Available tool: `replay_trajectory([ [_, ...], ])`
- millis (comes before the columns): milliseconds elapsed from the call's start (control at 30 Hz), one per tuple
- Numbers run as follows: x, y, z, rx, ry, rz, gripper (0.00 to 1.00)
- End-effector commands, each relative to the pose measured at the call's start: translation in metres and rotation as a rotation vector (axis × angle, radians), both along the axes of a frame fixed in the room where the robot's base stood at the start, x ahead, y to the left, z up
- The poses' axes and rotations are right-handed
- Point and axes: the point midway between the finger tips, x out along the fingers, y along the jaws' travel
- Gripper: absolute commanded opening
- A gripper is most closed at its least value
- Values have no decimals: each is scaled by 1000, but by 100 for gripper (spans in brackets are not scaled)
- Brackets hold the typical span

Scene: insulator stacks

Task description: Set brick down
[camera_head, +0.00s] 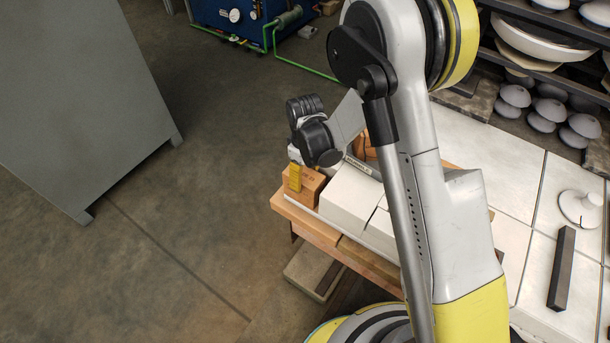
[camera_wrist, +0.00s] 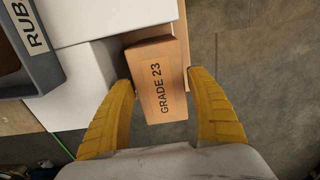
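The brick (camera_wrist: 160,85) is an orange-tan block marked GRADE 23, between the two yellow fingers of my gripper (camera_wrist: 162,82) in the wrist view. The left finger meets the brick's left side and the right finger lies close along its right edge. The gripper looks shut on the brick. In the head view the brick (camera_head: 312,183) is upright at the near left corner of the wooden board (camera_head: 325,234), beside a white block. One yellow fingertip (camera_head: 295,178) shows against its side. Whether its base bears fully on the board is hard to tell.
White blocks (camera_head: 350,197) stand right beside the brick, with a grey labelled tray (camera_wrist: 38,55) by them in the wrist view. A grey cabinet (camera_head: 75,95) stands left on open floor. A dark bar (camera_head: 562,268) and a white disc-shaped part (camera_head: 578,208) lie on the pale tabletop.

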Motion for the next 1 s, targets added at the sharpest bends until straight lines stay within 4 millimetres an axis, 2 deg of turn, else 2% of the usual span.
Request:
replay_trajectory([
  [300, 0, 0, 1, 0, 0, 0, 77],
  [433, 0, 0, 10, 0, 0, 0, 77],
  [800, 0, 0, 91, 0, 0, 0, 77],
  [1000, 0, 0, 118, 0, 0, 0, 77],
])
